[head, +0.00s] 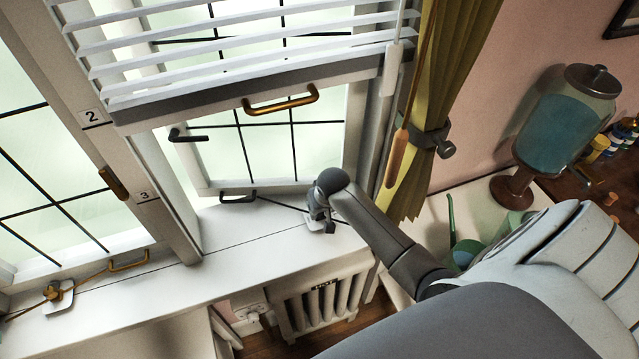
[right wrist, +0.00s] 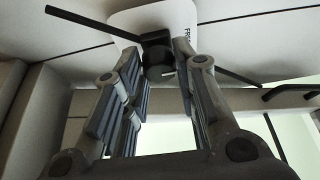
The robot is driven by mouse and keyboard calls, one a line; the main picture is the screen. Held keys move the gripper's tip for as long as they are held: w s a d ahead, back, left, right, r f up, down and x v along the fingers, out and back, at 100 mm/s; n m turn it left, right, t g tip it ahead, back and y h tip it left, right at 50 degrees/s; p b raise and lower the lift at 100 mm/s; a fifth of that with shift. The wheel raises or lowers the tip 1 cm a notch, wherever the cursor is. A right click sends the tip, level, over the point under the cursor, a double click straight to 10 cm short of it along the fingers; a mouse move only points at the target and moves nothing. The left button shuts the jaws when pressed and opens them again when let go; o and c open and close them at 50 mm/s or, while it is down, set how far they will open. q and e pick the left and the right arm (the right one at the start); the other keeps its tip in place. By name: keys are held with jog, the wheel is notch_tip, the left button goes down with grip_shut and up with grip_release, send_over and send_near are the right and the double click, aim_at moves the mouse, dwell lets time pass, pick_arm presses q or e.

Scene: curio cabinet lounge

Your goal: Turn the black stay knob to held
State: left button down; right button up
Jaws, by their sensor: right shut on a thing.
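The black stay knob (right wrist: 158,62) shows in the right wrist view between my right fingers, in front of a pale plate (right wrist: 128,22) with partly readable lettering that starts "FR". My right gripper (right wrist: 156,75) is shut on the knob. A thin black stay bar (right wrist: 85,25) runs out from the knob on both sides. In the head view my right gripper (head: 321,215) is low over the white sill by the window's lower right corner; the knob is mostly hidden there. The knob's pointing direction cannot be read. My left gripper is not in view.
The open casement (head: 265,150) has a black handle (head: 238,197) at its bottom. A blind (head: 240,60) hangs above, and an olive curtain (head: 445,80) to the right. A radiator (head: 318,300) is below the sill. A teal glass dispenser (head: 568,115) stands at the right.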

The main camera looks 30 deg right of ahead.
jog(key=shift+m, duration=0.3)
jog(key=m, duration=0.1)
jog(key=m+h, duration=0.1)
jog(key=m, duration=0.1)
jog(key=m+g+h, duration=0.1)
jog(key=m, duration=0.1)
jog(key=shift+w+a, duration=0.1)
jog(key=shift+a, duration=0.15)
jog(key=m+g+h, duration=0.1)
jog(key=m, duration=0.4)
jog(key=shift+w, duration=0.1)
jog(key=m+b, duration=0.1)
jog(key=m+g+b, duration=0.1)
jog(key=m, duration=0.1)
jog(key=shift+w+f+g, duration=0.1)
jog(key=shift+f+g, duration=0.05)
jog(key=shift+g, duration=0.15)
jog(key=shift+m+g+b, duration=0.8)
jog(key=shift+m+b, duration=0.3)
jog(key=shift+m, duration=1)
jog(key=o, duration=1)
